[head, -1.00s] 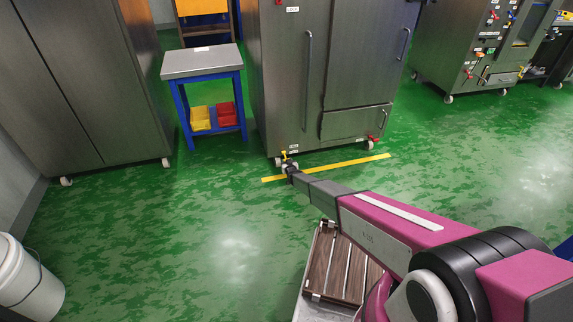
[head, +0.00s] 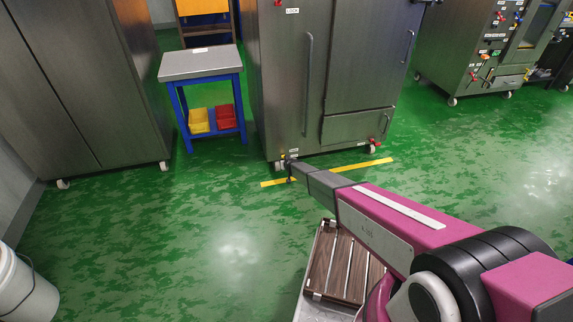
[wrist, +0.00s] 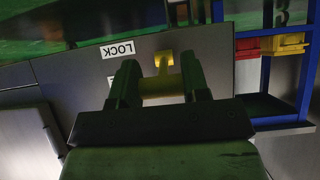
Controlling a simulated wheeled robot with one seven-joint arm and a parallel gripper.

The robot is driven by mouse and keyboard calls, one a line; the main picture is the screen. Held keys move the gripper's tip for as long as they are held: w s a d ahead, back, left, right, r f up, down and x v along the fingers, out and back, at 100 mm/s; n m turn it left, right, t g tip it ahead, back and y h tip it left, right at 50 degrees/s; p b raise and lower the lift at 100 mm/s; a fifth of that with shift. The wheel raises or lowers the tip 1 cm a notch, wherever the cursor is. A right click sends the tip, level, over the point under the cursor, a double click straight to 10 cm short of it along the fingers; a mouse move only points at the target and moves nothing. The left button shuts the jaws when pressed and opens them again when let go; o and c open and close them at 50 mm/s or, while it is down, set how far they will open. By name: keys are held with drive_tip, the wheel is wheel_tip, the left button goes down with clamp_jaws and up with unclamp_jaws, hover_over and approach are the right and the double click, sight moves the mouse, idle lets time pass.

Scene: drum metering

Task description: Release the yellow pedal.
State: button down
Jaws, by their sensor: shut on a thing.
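The yellow pedal (wrist: 163,78) sits low on the front of the steel cabinet (head: 290,90), near its bottom left corner. In the wrist view it stands between the two dark fingers of my gripper (wrist: 160,82), which is shut on it. In the head view my gripper (head: 287,164) is at the cabinet's foot, and only a small yellow bit of the pedal (head: 283,157) shows. A white LOCK label (wrist: 118,50) is beside the pedal in the wrist view.
A caster is by the pedal. A red pedal (head: 373,141) is at the cabinet's lower right. A yellow floor line (head: 340,172) runs in front. A blue-legged table (head: 200,62) with yellow and red bins stands left. The green floor (head: 140,220) is open at left.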

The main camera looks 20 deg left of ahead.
idle(0.3)
drive_tip(key=c, duration=0.6)
unclamp_jaws()
drive_tip(key=shift+s+d+r, duration=0.1)
drive_tip(key=v, duration=1)
drive_tip(key=shift+s+r, duration=0.2)
drive_tip(key=shift+d, duration=0.1)
